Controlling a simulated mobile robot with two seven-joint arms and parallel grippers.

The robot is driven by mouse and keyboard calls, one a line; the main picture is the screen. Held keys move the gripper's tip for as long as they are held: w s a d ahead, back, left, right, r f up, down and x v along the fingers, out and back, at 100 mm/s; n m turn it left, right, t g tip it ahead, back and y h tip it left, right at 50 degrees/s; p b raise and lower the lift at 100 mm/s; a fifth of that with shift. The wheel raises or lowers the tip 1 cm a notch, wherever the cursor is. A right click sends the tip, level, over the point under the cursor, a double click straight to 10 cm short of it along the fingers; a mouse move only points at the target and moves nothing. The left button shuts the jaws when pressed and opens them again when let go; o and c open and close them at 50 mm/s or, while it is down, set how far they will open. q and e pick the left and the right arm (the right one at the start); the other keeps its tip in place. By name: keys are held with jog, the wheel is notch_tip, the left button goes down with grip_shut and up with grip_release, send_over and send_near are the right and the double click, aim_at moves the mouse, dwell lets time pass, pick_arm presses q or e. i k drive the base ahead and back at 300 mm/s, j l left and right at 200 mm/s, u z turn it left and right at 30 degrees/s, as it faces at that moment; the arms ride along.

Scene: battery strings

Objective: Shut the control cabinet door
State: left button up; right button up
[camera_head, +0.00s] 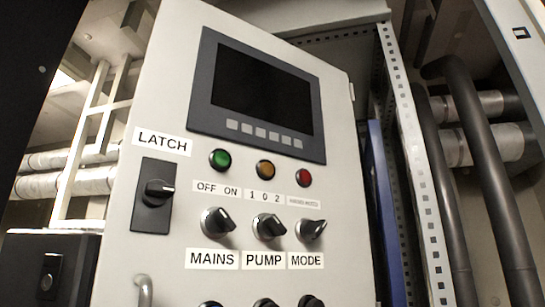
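The control cabinet door (260,190) is a pale grey panel that fills the middle of the view and looks tilted. It carries a dark screen (262,84), several indicator lamps, and black knobs labelled MAINS, PUMP and MODE. A black latch knob (157,190) sits at its left under a LATCH label. A metal handle (145,290) shows at the bottom left, cut off by the frame. The door stands open, swung away from the cabinet frame (415,160), whose perforated post and inside show at the right. Neither of my grippers is in view.
A blue panel (384,215) stands inside the opening. Thick dark pipes (485,170) run down the right side. A black box (50,268) is at the lower left, with light horizontal pipes (65,183) behind it.

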aim_at(230, 114)
jog(key=k+l+u, duration=0.1)
jog(key=l, duration=0.3)
jog(key=k+l, duration=0.1)
jog(key=l, duration=0.3)
jog(key=k+l+u, duration=0.15)
jog(key=l, duration=0.25)
